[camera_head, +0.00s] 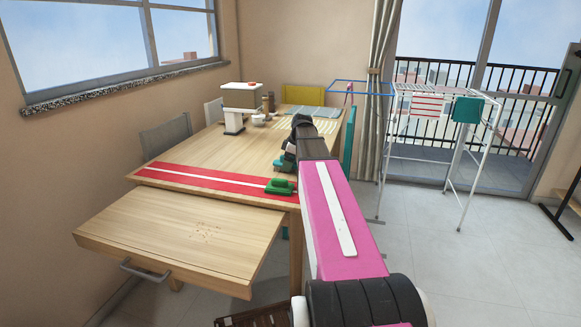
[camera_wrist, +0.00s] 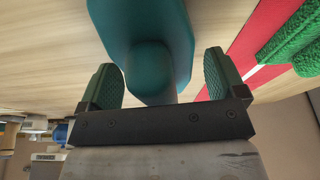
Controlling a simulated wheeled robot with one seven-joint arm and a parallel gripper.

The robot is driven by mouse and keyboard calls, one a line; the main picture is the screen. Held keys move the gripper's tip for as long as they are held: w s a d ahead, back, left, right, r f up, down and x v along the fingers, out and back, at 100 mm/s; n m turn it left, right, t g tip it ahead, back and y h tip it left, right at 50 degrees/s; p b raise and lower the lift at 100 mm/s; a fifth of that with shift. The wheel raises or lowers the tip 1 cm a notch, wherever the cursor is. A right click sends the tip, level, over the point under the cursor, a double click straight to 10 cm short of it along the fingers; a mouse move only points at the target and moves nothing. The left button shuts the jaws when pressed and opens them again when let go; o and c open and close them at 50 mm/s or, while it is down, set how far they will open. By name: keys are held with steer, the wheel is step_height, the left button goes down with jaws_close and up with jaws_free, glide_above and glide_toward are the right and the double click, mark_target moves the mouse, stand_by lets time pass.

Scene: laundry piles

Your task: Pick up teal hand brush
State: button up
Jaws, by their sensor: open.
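The teal hand brush (camera_wrist: 140,30) fills the upper middle of the wrist view, with its rounded end between the two fingers of my gripper (camera_wrist: 158,75). The fingers are open, one on each side, with visible gaps to the brush. The brush lies over the light wooden table top (camera_wrist: 60,45); its far end runs out of the wrist view. In the head view my arm hides most of the gripper (camera_head: 287,160) and the brush, and only a small teal-green bit (camera_head: 277,167) shows beside the dark gripper parts.
A green object (camera_head: 279,186) lies on the red runner (camera_head: 215,183), close to my arm; it also shows in the wrist view (camera_wrist: 292,42). A pulled-out wooden board (camera_head: 150,235) with crumbs is in front. A white appliance (camera_head: 240,100) stands farther back. A drying rack (camera_head: 440,95) is right.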

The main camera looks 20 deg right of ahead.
steer(key=shift+f, duration=0.15)
stand_by(0.3)
steer(key=c, duration=1)
steer(key=shift+c, duration=0.2)
steer(key=shift+r, duration=0.2)
step_height(320, 180, up, 4)
steer(key=shift+f, duration=0.1)
steer(key=s+a+r, duration=0.4)
steer(key=a+r, duration=0.3)
steer(key=a, duration=0.3)
steer(key=shift+s+a, duration=0.25)
steer(key=shift+a, duration=0.15)
steer(key=shift+r, duration=0.1)
